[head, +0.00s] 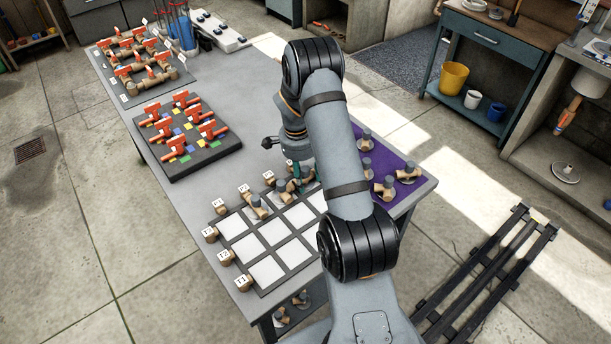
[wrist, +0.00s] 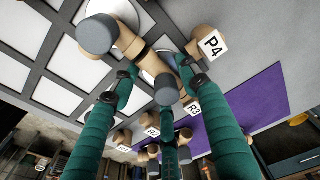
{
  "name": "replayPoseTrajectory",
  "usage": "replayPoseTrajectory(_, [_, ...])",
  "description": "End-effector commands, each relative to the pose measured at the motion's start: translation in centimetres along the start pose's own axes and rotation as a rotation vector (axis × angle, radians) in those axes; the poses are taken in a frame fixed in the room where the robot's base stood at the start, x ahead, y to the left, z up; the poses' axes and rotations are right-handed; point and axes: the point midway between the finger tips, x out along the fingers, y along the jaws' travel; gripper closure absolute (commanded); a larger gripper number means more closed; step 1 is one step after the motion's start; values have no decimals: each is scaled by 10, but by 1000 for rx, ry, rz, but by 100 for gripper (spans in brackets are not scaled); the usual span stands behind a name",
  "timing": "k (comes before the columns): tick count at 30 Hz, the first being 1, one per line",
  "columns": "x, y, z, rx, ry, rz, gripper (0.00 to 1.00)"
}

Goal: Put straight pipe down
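A tan straight pipe piece with a round grey knob (wrist: 166,91) sits between my fingertips in the wrist view. My gripper (wrist: 160,85) has green fingers on either side of it and a third below. I cannot tell whether they touch it or whether the pipe rests on the board. The grid board (head: 273,238) has white cells. In the head view my gripper (head: 298,178) is at that row's right end, partly hidden by my arm.
A purple mat (head: 421,185) with more knobbed pieces lies to the right. A dark tray of red-handled valves (head: 190,150) stands beyond the board. The nearer board cells are empty.

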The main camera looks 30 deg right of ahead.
Motion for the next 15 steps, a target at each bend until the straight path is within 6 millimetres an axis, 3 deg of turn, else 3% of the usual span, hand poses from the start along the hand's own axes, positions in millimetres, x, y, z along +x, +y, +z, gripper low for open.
replayPoseTrajectory(10, [-2,0,0,0,0,0,52])
replayPoseTrajectory(15, [-20,-2,-1,1,3,-6,52])
